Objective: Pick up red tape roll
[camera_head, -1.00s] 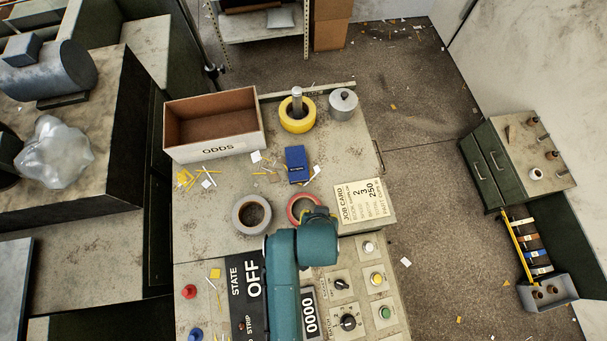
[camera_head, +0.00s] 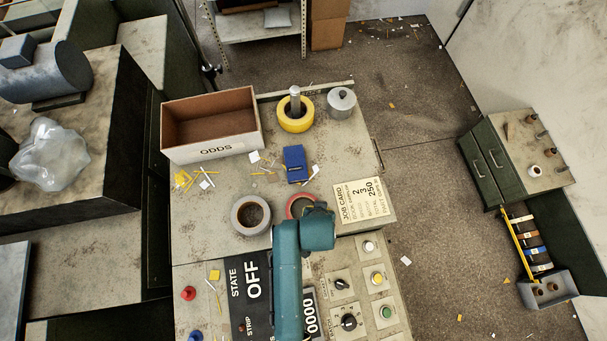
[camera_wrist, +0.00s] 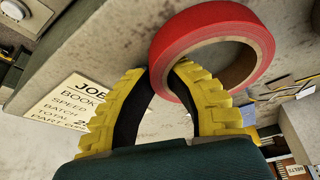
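The red tape roll (camera_wrist: 255,38) lies at the top of the wrist view, its open core visible. It also shows on the bench in the head view (camera_head: 292,203), partly hidden by my arm. My gripper (camera_wrist: 162,74) has its yellow, ribbed fingers on either side of the roll's wall. One fingertip is inside the core and the other outside the rim. The fingers are close together and look shut on the wall, though the contact itself is partly hidden. The roll appears to rest at bench level.
A grey tape roll (camera_head: 238,222) lies just left. A blue box (camera_head: 295,165) stands behind, and the job card (camera_head: 362,201) lies right. Farther back are the ODDS box (camera_head: 222,148), a yellow roll (camera_head: 295,124) on a post and a metal canister (camera_head: 341,104). A control panel (camera_head: 345,285) is in front.

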